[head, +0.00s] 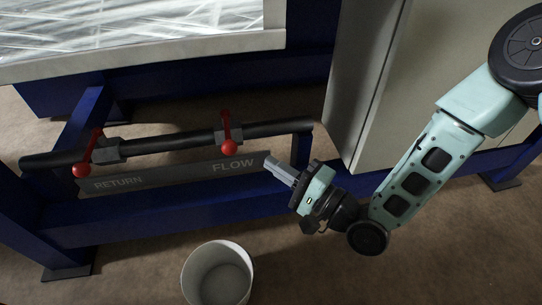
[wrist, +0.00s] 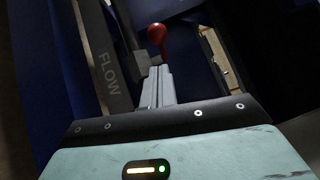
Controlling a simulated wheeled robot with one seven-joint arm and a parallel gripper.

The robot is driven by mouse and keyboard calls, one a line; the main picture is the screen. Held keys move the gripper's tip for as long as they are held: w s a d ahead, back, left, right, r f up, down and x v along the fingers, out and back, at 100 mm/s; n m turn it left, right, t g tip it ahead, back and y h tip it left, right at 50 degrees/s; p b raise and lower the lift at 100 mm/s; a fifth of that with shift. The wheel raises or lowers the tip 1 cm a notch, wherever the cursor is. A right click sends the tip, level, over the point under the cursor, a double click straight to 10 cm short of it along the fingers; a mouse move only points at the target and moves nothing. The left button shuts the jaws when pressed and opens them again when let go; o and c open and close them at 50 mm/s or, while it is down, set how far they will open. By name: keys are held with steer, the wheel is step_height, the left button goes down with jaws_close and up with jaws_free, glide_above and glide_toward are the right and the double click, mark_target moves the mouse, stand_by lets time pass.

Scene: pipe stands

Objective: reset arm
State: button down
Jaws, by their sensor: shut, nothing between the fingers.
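My gripper (head: 268,163) is at the end of my mint-green arm, just right of the FLOW label in the head view. Its fingers are together with nothing between them; they also show in the wrist view (wrist: 158,75). The red FLOW valve handle (head: 227,132) is on the dark pipe, up and left of the fingertips. In the wrist view its red knob (wrist: 157,33) shows just beyond the fingertips; I cannot tell whether they touch. The red RETURN valve handle (head: 88,153) is on the same pipe at the left.
The label plate (head: 155,180) runs below the dark pipe (head: 170,143) on a blue frame (head: 150,210). A white bucket (head: 217,275) stands on the floor in front. A grey cabinet (head: 365,80) stands behind my arm. Brown floor is open at the lower right.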

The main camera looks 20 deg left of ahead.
steer(key=s+p+v, duration=0.1)
steer(key=p+v, duration=0.1)
steer(key=v, duration=0.5)
steer(key=shift+p, duration=0.35)
steer(key=shift+s, duration=0.15)
steer(key=w+d+r+n+g+h+p, duration=0.25)
steer(key=d+r+n+h+p, duration=0.45)
steer(key=r+n+h, duration=0.5)
steer(key=s+d+r+g+h+p, duration=0.3)
steer(key=s+d+r+h+p, duration=0.25)
steer(key=s+d+r, duration=0.8)
step_height(320, 180, up, 37)
steer(key=w+p, duration=0.1)
steer(key=p, duration=3.4)
steer(key=shift+a+h, duration=0.3)
steer(key=shift+h, duration=0.05)
